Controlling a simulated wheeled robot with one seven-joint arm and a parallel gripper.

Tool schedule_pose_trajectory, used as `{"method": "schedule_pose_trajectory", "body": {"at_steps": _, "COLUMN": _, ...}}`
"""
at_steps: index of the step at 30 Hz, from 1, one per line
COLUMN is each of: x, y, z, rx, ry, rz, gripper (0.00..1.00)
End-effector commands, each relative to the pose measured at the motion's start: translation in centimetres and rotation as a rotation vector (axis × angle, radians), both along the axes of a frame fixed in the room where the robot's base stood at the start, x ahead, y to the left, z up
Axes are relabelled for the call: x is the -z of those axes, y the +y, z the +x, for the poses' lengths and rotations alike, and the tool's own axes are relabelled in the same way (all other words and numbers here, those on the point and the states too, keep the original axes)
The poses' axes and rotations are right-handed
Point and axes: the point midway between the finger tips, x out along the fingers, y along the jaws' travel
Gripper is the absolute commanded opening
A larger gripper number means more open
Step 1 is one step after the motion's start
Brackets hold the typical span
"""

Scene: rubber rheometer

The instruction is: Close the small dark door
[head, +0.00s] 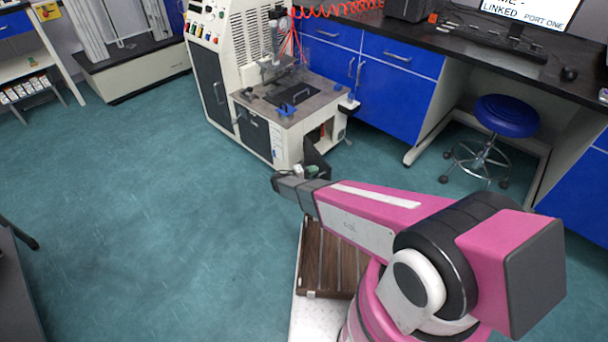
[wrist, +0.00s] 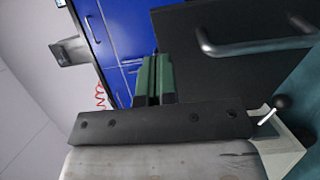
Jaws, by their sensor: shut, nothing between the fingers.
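A dark panel with a curved metal handle fills the upper right of the wrist view; I take it to be the small dark door (wrist: 185,35). In the head view a dark panel (head: 316,157) stands out from the right front corner of the pale machine (head: 286,143), beside an open bay, and looks open. My gripper (head: 312,170) is just in front of this panel, partly hidden by my arm. Its green fingers (wrist: 153,78) are together and empty, beside the panel's edge in the wrist view. I cannot tell whether they touch it.
Blue cabinets (head: 395,95) stand behind and right of the machine. A blue stool (head: 507,115) is under the bench at right. The machine's front has a taller dark door (head: 210,88) and a dark panel (head: 252,132), both flush. The floor at left is clear.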

Motion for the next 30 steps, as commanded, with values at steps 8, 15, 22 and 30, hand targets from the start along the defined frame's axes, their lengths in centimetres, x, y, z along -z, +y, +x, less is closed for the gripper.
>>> {"method": "schedule_pose_trajectory", "body": {"at_steps": 8, "x": 0.0, "y": -3.1, "z": 2.0, "rx": 0.001, "ry": 0.001, "rz": 0.001, "gripper": 0.0}}
{"method": "schedule_pose_trajectory", "body": {"at_steps": 15, "x": 0.0, "y": -3.8, "z": 2.4, "rx": 0.0, "ry": 0.001, "rz": 0.001, "gripper": 0.0}}
{"method": "schedule_pose_trajectory", "body": {"at_steps": 22, "x": 0.0, "y": -3.8, "z": 2.4, "rx": 0.0, "ry": 0.001, "rz": 0.001, "gripper": 0.0}}
{"method": "schedule_pose_trajectory", "body": {"at_steps": 30, "x": 0.0, "y": -5.1, "z": 2.7, "rx": -0.015, "ry": 0.001, "rz": 0.001, "gripper": 0.0}}
